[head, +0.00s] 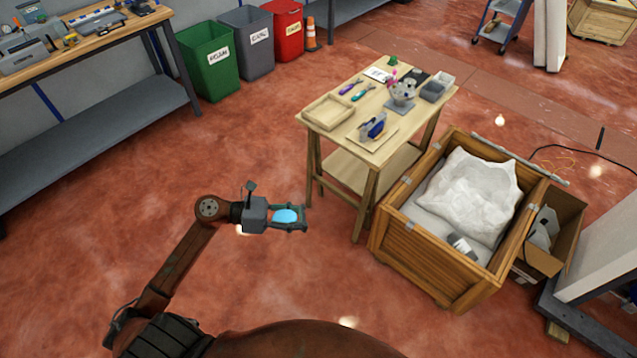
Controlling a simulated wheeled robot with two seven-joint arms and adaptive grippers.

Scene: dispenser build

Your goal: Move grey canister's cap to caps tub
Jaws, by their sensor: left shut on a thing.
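My left gripper (289,216) is over the red floor, left of the small wooden table and apart from it. It is shut on a light-blue round thing (285,215); I cannot tell for sure that this is the cap. I cannot single out the grey canister for certain; a small grey and white object with a dark band (462,246) lies in the wooden crate (428,262). Small grey (432,92) and white (444,79) containers stand at the table's far right corner; I cannot tell whether either is the caps tub. My right gripper is not in view.
The wooden table (336,137) holds a shallow wooden tray, a blue tool and a grey device. White sheeting (470,195) fills much of the crate. A cardboard box (556,240) stands right of it. Green, grey and red bins line the back. Floor around the gripper is clear.

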